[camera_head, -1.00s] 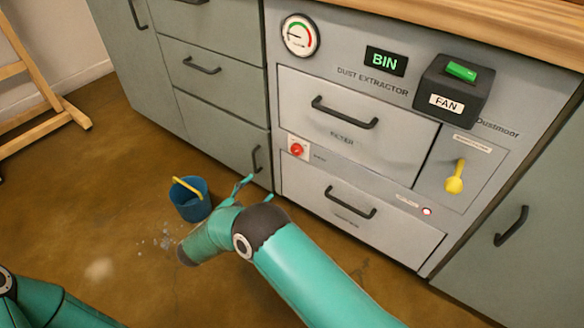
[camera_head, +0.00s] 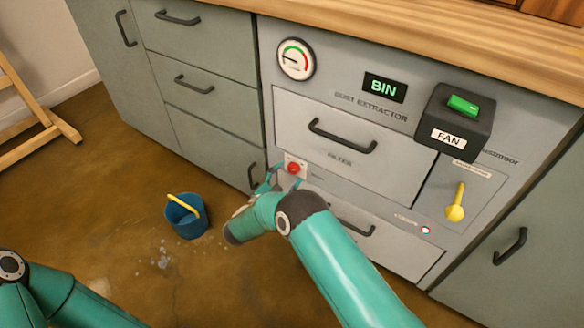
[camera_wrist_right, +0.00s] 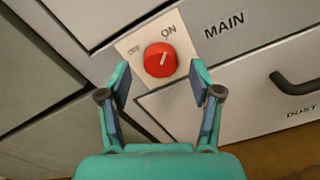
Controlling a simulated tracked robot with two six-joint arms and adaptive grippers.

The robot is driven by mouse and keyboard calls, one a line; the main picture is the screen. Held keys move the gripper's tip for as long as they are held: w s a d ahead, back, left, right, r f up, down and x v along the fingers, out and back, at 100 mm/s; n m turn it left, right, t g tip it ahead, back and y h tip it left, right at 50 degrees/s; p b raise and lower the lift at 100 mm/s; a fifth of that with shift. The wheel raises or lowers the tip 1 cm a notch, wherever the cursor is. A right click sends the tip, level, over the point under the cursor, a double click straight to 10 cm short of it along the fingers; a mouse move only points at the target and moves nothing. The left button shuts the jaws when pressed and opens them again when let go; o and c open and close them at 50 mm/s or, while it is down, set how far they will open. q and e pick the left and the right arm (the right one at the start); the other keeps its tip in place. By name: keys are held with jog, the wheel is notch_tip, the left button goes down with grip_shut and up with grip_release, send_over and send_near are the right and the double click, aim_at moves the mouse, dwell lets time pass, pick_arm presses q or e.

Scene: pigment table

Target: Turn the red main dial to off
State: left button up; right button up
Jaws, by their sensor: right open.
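The red main dial (camera_head: 293,168) sits on a white plate on the grey dust extractor front, left of the lower drawer. In the right wrist view the dial (camera_wrist_right: 160,59) has a white mark pointing up toward ON; OFF is printed to its upper left and MAIN to the right. My right gripper (camera_head: 284,182) is at the dial plate. In the wrist view its open fingers (camera_wrist_right: 160,77) stand on the left and right of the dial, with visible gaps to it. My left arm shows at the lower left, its gripper out of view.
A black fan box (camera_head: 455,120) with a green switch and a yellow lever (camera_head: 456,203) are to the right. Drawer handles (camera_head: 343,136) stick out above and below right. A blue bucket (camera_head: 186,218) stands on the floor, with pale debris beside it.

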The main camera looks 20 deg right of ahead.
jog(key=shift+w+d, duration=0.3)
jog(key=shift+d, duration=0.15)
